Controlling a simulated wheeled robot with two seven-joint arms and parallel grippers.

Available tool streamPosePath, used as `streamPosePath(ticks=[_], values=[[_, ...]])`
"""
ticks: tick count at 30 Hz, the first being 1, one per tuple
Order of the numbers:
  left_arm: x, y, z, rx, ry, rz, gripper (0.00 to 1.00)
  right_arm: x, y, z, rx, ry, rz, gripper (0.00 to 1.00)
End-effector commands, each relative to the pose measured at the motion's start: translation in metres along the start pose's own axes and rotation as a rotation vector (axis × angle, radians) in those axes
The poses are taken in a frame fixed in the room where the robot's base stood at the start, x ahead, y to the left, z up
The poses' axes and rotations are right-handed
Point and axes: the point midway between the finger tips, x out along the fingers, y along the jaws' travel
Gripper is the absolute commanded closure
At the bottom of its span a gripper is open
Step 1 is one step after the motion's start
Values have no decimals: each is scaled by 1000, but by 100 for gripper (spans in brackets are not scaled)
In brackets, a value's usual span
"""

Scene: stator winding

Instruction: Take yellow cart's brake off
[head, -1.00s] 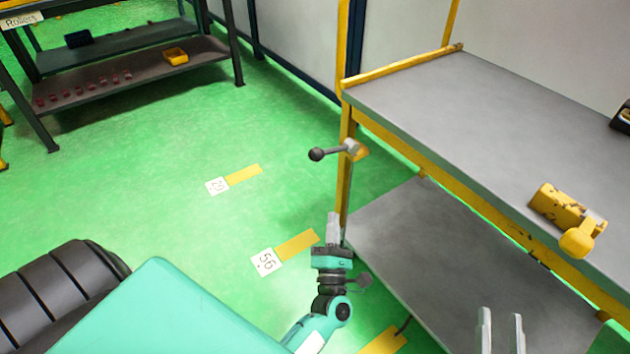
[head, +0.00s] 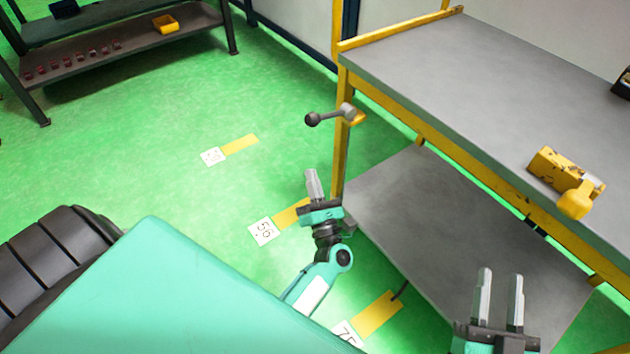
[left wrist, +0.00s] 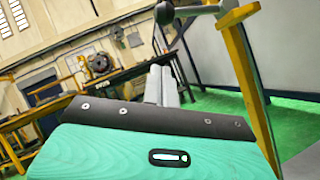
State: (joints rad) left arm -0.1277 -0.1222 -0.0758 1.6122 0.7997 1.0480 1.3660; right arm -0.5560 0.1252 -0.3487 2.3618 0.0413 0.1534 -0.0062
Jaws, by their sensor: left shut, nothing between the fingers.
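The yellow cart (head: 432,138) stands on the right with a grey top and a grey lower shelf. Its brake lever (head: 330,116), a grey arm with a dark ball knob, sticks out to the left from the cart's left post. Part of the lever also shows at the top of the left wrist view (left wrist: 197,11). My left gripper (head: 311,175) is shut and empty, below the lever and to the left of the post, apart from both. My right gripper (head: 499,275) is open and empty in front of the cart's lower shelf.
A yellow block-like part (head: 565,182) sits at the cart top's front edge. A dark shelf rack (head: 130,53) with a yellow bin (head: 166,24) stands at the far left. Green floor with numbered markers (head: 263,231) lies open left of the cart.

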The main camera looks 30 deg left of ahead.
Motion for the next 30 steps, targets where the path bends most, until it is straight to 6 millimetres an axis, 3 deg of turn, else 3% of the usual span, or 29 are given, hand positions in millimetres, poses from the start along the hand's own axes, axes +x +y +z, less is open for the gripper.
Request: streamPosePath(ticks=[6,12,18,30], values=[[50,1,1,-1,-1,3,100,0,0,1,0,-3,0,64],[78,0,15,-4,0,1,100,0,0,1,0,-10,-1,64],[90,0,27,-2,0,1,100,-1,0,5,3,-28,0,64],[91,0,29,0,0,0,100,-3,-1,8,6,-41,0,64]])
